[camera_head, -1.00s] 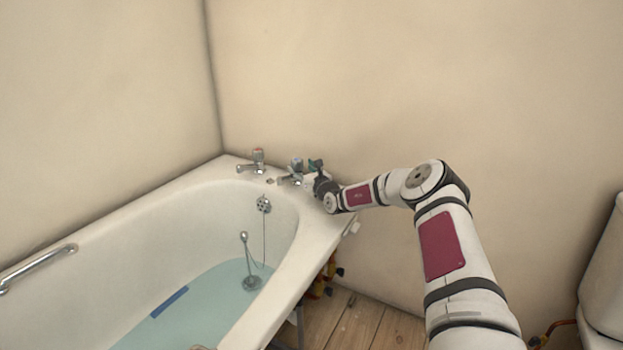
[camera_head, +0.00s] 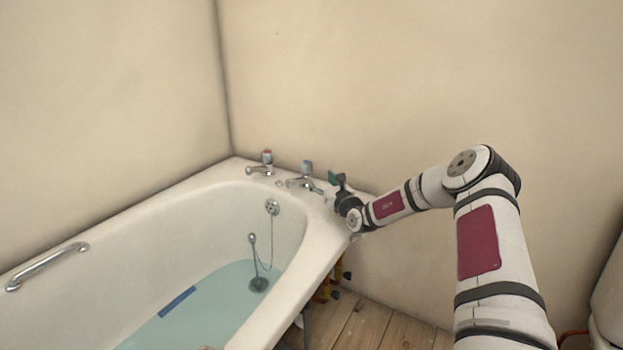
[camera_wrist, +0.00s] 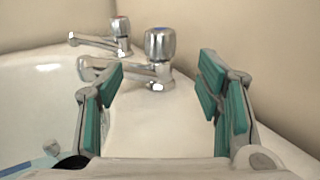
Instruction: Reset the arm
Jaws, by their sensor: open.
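My gripper (camera_head: 330,188) is above the tap-end corner of the bathtub, at the end of my outstretched arm. In the wrist view my gripper (camera_wrist: 165,95) has its teal-padded fingers wide apart with nothing between them. The blue-marked tap (camera_head: 305,174) stands just left of my gripper. In the wrist view this tap (camera_wrist: 158,62) is ahead, beyond the fingertips and apart from them; the left finger overlaps part of its spout. The red-marked tap (camera_head: 265,160) stands farther left, and it also shows in the wrist view (camera_wrist: 121,36).
The white bathtub (camera_head: 322,240) holds bluish water (camera_head: 225,295), with a plug chain and a blue strip inside. A grab rail (camera_head: 45,265) is on its left. Walls close in behind the taps. A white fixture (camera_head: 608,290) stands at the right. Wooden floor (camera_head: 385,325) shows between.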

